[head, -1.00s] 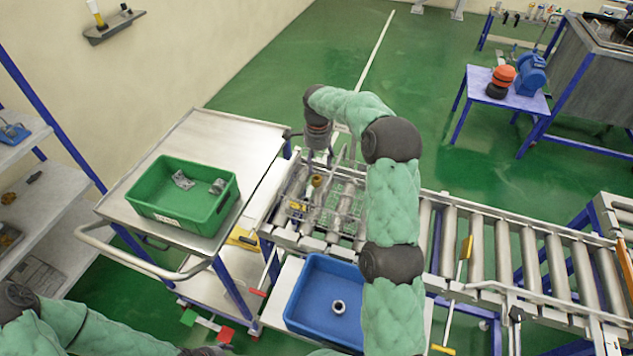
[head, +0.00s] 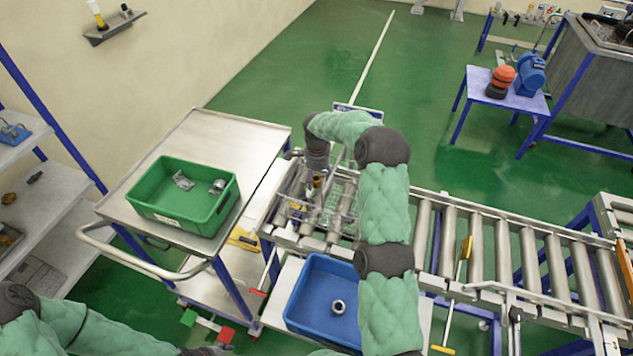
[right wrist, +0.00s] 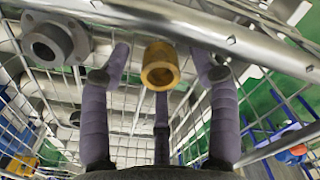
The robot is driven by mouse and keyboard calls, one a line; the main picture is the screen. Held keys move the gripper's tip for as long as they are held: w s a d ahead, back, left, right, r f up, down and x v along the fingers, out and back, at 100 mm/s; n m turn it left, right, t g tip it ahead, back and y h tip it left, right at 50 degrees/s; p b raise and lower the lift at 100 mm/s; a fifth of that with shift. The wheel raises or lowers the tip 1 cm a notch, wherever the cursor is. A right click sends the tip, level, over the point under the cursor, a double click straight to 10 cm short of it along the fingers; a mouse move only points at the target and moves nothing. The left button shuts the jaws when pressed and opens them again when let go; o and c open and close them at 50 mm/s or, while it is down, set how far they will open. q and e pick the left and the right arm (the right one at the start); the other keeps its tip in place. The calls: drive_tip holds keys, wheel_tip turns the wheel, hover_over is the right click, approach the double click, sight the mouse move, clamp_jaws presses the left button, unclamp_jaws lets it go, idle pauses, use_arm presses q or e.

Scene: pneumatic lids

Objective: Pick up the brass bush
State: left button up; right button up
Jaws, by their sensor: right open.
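The brass bush (right wrist: 160,68) is a short gold-coloured ring. In the right wrist view it shows between the fingertips of my right gripper (right wrist: 162,80), with gaps at the sides. In the head view the bush (head: 317,182) is a small spot just below my right gripper (head: 317,172), over the wire basket (head: 345,190) on the conveyor. The right gripper is open, its fingers spread and pointing down. My left gripper (head: 207,350) shows only as a dark part at the bottom edge, and its fingers cannot be made out.
A grey flanged part (right wrist: 48,42) and a metal bar (right wrist: 200,30) are near the bush. A blue tray (head: 296,318) holds a grey ring (head: 338,307). A green crate (head: 175,217) with metal parts stands on the cart (head: 215,130). Conveyor rollers (head: 503,252) run right.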

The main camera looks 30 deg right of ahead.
drive_tip(key=c, duration=1.2)
clamp_jaws()
drive_tip(key=shift+r, duration=0.1)
